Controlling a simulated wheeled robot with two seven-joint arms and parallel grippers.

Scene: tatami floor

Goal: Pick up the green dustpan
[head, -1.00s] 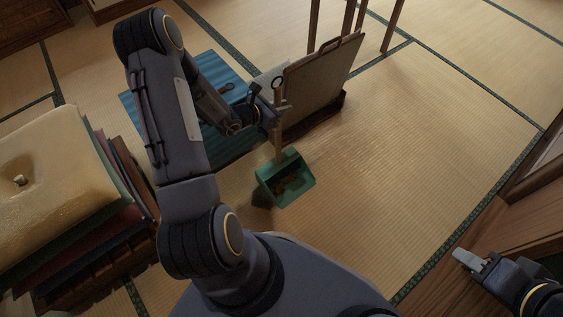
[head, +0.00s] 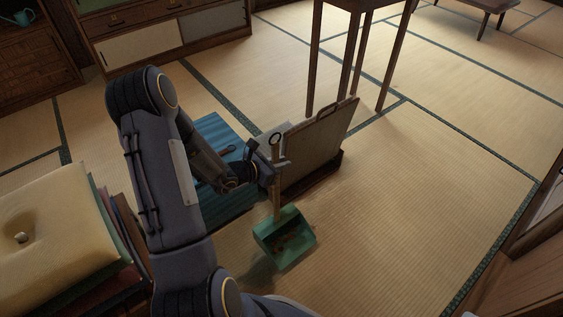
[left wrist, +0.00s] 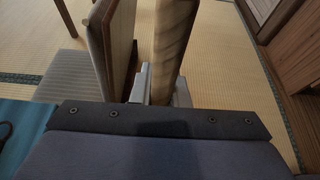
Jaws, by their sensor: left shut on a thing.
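The green dustpan (head: 286,239) hangs from its upright wooden handle in the middle of the head view, with dark reddish-brown bits in its pan. My left gripper (head: 279,163) is shut on the upper part of the handle, just below the ring at its top. In the left wrist view the handle (left wrist: 173,45) stands between the two fingers (left wrist: 160,85). A shadow lies on the mat below and left of the pan, so it seems to be off the floor. My right gripper is out of the head view.
A framed board (head: 318,145) stands close behind and right of the handle. A blue mat (head: 222,140) lies left of it. Stacked cushions (head: 60,235) are at the left. A wooden stand (head: 360,50) is behind. Tatami on the right is clear.

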